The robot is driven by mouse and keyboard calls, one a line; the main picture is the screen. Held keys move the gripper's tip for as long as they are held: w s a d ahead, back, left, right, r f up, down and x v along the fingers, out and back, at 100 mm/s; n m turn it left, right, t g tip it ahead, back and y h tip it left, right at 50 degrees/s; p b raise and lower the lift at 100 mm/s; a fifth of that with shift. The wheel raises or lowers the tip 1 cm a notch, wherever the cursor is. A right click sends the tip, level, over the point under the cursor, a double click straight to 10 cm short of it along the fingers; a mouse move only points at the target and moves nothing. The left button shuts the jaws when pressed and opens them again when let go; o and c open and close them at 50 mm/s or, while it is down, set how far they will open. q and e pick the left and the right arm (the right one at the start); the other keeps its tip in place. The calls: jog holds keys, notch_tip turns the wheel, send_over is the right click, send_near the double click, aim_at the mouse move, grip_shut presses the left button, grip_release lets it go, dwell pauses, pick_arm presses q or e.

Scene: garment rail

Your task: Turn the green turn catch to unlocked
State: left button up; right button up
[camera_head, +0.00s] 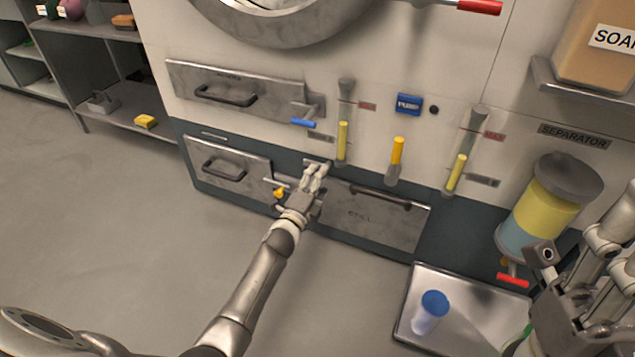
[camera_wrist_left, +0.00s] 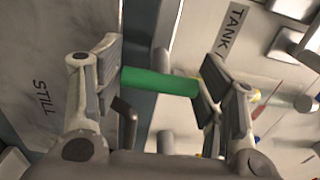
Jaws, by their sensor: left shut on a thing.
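The green turn catch (camera_wrist_left: 160,82) shows in the left wrist view as a green bar lying crosswise between my left fingers. My left gripper (camera_head: 316,172) is shut on it, with one finger at each end of the bar. In the head view, my gripper hides the catch, near the top left corner of the STILL panel (camera_head: 375,218). I cannot read the catch's locked or unlocked marking. My right gripper (camera_head: 555,275) is partly in view at the right edge of the head view, above the tray, and its fingers are not clear.
A yellow-orange handle (camera_head: 279,193) is just left of my left gripper. A metal tray (camera_head: 475,285) with a blue-topped cup (camera_head: 430,312) stands at lower right. The floor at left is clear.

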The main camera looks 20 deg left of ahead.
pick_arm(q)
jog(key=shift+a+f, duration=0.1)
jog(key=shift+a, duration=0.05)
jog(key=o, duration=1.5)
jog(key=shift+o, duration=0.2)
jog(key=s, duration=1.2)
jog(key=shift+a, duration=0.15)
